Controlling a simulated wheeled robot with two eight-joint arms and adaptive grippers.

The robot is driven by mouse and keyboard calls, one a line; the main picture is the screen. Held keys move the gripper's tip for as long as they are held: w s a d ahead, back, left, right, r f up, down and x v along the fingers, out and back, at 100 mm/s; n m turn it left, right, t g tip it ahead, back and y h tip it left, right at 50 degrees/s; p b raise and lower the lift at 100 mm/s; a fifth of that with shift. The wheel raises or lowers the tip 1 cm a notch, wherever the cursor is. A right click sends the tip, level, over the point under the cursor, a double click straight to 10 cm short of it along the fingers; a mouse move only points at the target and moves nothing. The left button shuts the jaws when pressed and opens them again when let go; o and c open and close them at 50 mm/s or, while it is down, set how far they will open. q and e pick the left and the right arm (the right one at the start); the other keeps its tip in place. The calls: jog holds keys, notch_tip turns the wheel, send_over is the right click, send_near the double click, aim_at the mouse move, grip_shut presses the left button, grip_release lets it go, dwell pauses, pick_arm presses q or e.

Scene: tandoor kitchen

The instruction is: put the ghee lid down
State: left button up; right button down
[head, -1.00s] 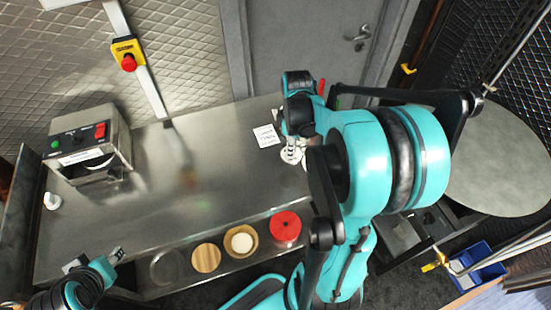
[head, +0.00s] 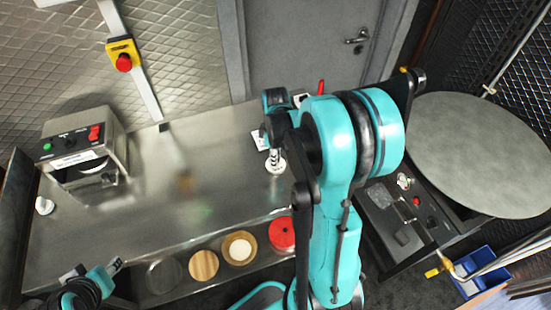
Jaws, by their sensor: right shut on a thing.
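My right gripper (head: 273,150) points down over the right part of the steel counter, shut on a small silvery round piece (head: 275,167) that appears to be the ghee lid. Its exact shape is hard to tell, and I cannot tell whether it touches the counter. My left gripper (head: 93,270) is low at the left, by the counter's front edge, with its two fingertips apart and nothing visible between them.
The steel counter (head: 140,215) is largely clear in the middle. A switch box appliance (head: 80,150) stands at the left, with a small white item (head: 44,205) beside it. Along the front are a wooden disc (head: 204,265), a white-filled round container (head: 240,248) and a red disc (head: 282,233).

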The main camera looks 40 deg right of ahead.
jog(key=c, duration=1.5)
grip_release()
jog(key=shift+f, duration=0.15)
jog(key=shift+o, duration=0.2)
jog(key=shift+r+p, duration=0.3)
jog(key=shift+r, duration=0.25)
notch_tip(320, 180, up, 10)
jog(key=p, duration=0.3)
jog(key=s+a+r+m+t, duration=0.2)
jog(key=s+a+m+t, duration=0.1)
jog(key=a, duration=0.6)
jog(key=s+a+r+m+t, duration=0.2)
jog(key=s+a+m+t, duration=0.2)
jog(key=a, duration=0.5)
jog(key=shift+s+r+m, duration=0.25)
jog(key=shift+m, duration=0.15)
jog(key=shift+a, duration=0.1)
